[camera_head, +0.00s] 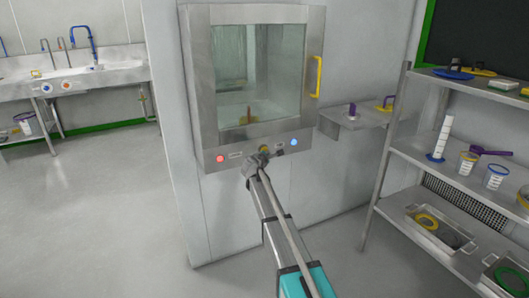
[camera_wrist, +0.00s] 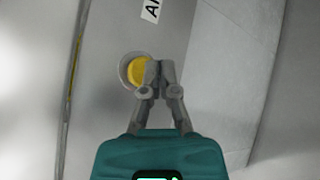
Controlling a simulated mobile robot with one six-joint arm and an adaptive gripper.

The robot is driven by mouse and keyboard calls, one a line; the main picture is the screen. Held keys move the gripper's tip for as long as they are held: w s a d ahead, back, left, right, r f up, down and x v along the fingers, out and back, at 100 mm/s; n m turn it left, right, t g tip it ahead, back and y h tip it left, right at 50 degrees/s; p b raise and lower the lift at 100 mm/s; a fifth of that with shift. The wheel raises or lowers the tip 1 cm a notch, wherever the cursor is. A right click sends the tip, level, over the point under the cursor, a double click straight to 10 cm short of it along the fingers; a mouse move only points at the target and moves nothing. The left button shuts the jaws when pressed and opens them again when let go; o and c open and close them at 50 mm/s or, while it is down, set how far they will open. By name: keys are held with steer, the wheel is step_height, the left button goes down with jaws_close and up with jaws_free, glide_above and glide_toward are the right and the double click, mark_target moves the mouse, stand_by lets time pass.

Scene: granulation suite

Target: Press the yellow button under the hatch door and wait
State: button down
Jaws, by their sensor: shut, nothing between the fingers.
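The hatch door (camera_head: 257,75) is a glass pane in a steel frame on the wall, and it looks shut. A steel panel (camera_head: 238,154) under it carries a red light (camera_head: 220,159), a blue light (camera_head: 294,142) and, between them, the yellow button. In the wrist view the yellow button (camera_wrist: 137,72) is round, in a grey ring, partly covered by my fingertips. My gripper (camera_wrist: 159,66) is shut and empty, its tips over the right side of the button. In the head view my gripper (camera_head: 262,156) is at the panel. I cannot tell whether the tips touch the button.
A yellow handle (camera_head: 319,77) is on the door's right side. A small wall shelf (camera_head: 350,124) and a rack (camera_head: 404,150) with containers stand to the right. A sink counter (camera_head: 110,72) is at the far left. The floor (camera_head: 90,200) at left is clear.

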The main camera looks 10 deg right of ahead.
steer(key=s, duration=0.1)
steer(key=s+d, duration=0.1)
steer(key=s, duration=0.2)
steer(key=shift+s+d, duration=0.3)
steer(key=shift+s, duration=0.1)
stand_by(0.7)
steer(key=s+d+f+m+g, duration=0.35)
steer(key=s+f+m, duration=0.2)
steer(key=s, duration=0.45)
steer(key=s+d+f+m+g, duration=0.2)
steer(key=s+f+m+g, duration=0.3)
steer(key=s, duration=0.5)
steer(key=s+a+f+m+g+y, duration=0.1)
steer(key=s+a+m+g+y, duration=0.15)
steer(key=s, duration=0.55)
steer(key=s+a+f+m+g+y+p, duration=0.1)
steer(key=s+m+y, duration=0.15)
steer(key=s, duration=0.55)
steer(key=s+a+f+m+g+y, duration=0.1)
steer(key=s+a+m+g+y, duration=0.1)
steer(key=s+m, duration=0.35)
step_height(320, 180, up, 22)
steer(key=s+n+p, duration=0.1)
steer(key=p, duration=2)
steer(key=shift+s+a+f+n, duration=0.15)
steer(key=shift+s+f+n, duration=0.1)
steer(key=shift+s+n, duration=0.15)
